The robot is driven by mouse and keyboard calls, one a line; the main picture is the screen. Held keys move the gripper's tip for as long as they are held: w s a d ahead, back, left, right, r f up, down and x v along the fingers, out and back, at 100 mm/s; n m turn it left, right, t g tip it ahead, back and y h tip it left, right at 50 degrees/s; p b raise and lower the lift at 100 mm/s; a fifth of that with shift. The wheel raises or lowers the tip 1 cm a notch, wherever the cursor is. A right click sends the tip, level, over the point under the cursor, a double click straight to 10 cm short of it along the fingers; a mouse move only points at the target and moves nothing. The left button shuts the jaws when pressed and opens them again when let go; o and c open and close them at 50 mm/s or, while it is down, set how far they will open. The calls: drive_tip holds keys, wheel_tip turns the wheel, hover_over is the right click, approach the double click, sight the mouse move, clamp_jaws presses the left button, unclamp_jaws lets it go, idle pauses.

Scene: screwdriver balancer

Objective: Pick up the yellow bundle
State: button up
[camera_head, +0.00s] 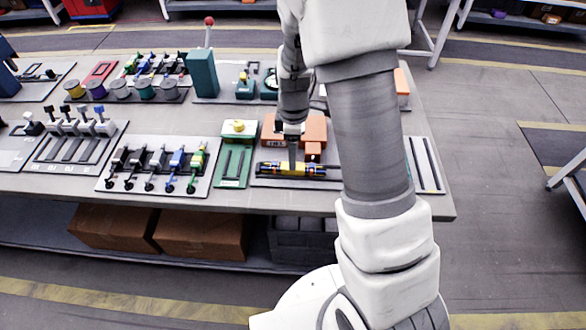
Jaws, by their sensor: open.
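The yellow bundle (273,168) is a short horizontal roll with dark and coloured bands. It lies on a grey plate (262,181) near the front edge of the table, in front of an orange block (316,133). My gripper (292,163) points down from above at the middle of the bundle. A dark finger overlaps the bundle in the picture. The jaws are open; whether they touch the bundle or stand around it cannot be told. My arm hides what lies right of the bundle.
A green fixture with a yellow knob (238,128) stands close left of the bundle. Farther left is a panel of coloured levers (155,165). A teal block (202,74) and a red-knobbed stick (209,22) stand behind. A slotted plate (424,165) lies right of my arm.

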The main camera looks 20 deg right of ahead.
drive_tip(key=shift+w+f, duration=0.2)
drive_tip(key=shift+f, duration=2.45)
clamp_jaws()
